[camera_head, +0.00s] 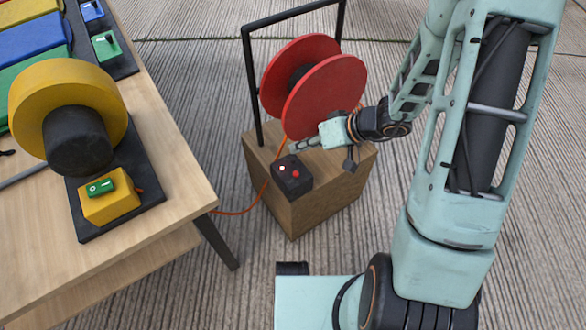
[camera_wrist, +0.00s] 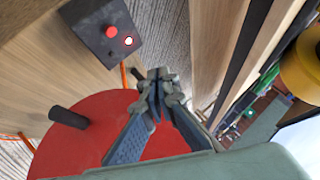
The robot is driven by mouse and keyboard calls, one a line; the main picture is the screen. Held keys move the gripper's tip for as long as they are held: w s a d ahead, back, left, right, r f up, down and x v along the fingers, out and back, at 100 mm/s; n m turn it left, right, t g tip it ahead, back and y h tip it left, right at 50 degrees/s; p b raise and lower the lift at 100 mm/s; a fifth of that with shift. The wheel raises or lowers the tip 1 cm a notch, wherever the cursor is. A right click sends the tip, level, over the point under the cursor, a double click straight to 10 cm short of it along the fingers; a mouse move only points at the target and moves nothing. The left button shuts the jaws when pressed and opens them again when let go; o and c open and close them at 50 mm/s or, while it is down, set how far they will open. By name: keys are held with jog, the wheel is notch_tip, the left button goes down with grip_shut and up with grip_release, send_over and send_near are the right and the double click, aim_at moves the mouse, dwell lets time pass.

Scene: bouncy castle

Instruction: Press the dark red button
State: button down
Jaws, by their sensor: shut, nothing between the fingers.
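A black control box (camera_head: 292,183) sits on top of a wooden crate near its front left edge. It carries a plain dark red button (camera_head: 295,174) and, beside it, a brightly lit one (camera_head: 283,167). In the wrist view the box (camera_wrist: 88,22) is at the upper left, with the dark red button (camera_wrist: 112,32) and the lit one (camera_wrist: 129,41) both visible. My gripper (camera_head: 293,148) is shut and empty, pointing left behind the box and apart from it. In the wrist view its fingertips (camera_wrist: 159,75) meet below and right of the buttons.
A red cable reel (camera_head: 325,95) in a black frame stands on the wooden crate (camera_head: 300,212), close to my gripper. An orange cable (camera_head: 240,212) runs left from the crate. A wooden table (camera_head: 165,170) at the left holds a yellow blower (camera_head: 65,95) and a green switch (camera_head: 100,187).

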dwell(0.3)
jog(key=b, duration=0.3)
send_over(298, 173)
notch_tip(298, 173, down, 7)
jog(key=shift+f, duration=0.1)
jog(key=shift+f+b, duration=0.8)
jog(key=shift+b, duration=0.2)
jog(key=shift+f, duration=0.1)
dwell(0.6)
jog(key=shift+f+b, duration=0.35)
jog(key=shift+b, duration=0.3)
jog(key=shift+f, duration=0.35)
dwell(0.5)
jog(key=shift+r, duration=0.85)
